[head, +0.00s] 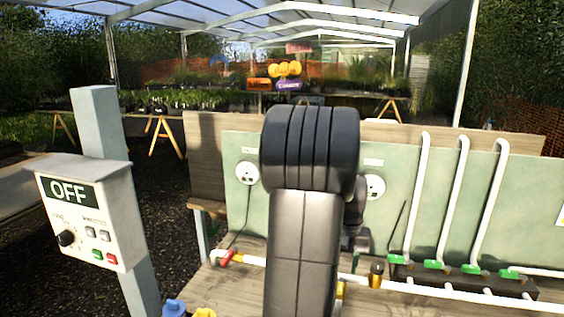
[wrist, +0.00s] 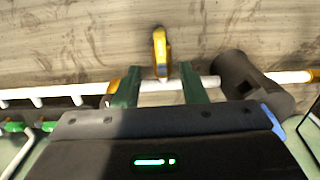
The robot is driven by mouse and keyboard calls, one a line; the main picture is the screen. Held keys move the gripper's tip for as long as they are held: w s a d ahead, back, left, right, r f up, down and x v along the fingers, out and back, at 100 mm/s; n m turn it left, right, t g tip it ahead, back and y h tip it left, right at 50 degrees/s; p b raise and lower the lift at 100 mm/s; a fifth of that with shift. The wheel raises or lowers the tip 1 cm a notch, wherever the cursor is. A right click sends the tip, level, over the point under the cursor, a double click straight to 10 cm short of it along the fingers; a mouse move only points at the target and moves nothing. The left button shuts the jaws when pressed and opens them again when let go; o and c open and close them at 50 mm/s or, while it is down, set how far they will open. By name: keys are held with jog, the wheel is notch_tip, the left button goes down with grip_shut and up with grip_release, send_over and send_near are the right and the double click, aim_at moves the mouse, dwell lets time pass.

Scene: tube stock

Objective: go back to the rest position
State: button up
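My gripper (wrist: 159,68) shows in the wrist view as two green fingers standing apart, with nothing clearly held between them. A yellow handle-like part (wrist: 159,52) shows just beyond the gap between the fingertips. A white pipe (wrist: 207,82) crosses behind or between the fingers; I cannot tell whether they touch it. In the head view my dark arm stands over the bench and hides my gripper. The white pipe (head: 428,290) also runs along the bench there.
A wooden bench (head: 240,285) carries a green panel (head: 300,200) with upright white pipes (head: 451,200) and green valves (head: 434,265). A brass-and-black fitting (head: 376,275) stands right of my arm. A control box (head: 90,215) reading OFF is at left. A dark cylinder (wrist: 250,80) is right of the fingers.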

notch_tip(320, 180, down, 7)
jog(key=shift+s+p, duration=0.1)
jog(key=shift+p, duration=0.25)
jog(key=shift+a+f, duration=0.1)
jog(key=shift+f, duration=0.15)
jog(key=shift+w+a+m+p, duration=0.15)
jog(key=shift+a+m+p, duration=0.1)
jog(key=shift+m, duration=0.5)
jog(key=shift+w+a+m+p, duration=0.1)
jog(key=shift+a+m+p, duration=0.15)
jog(key=shift+m, duration=0.5)
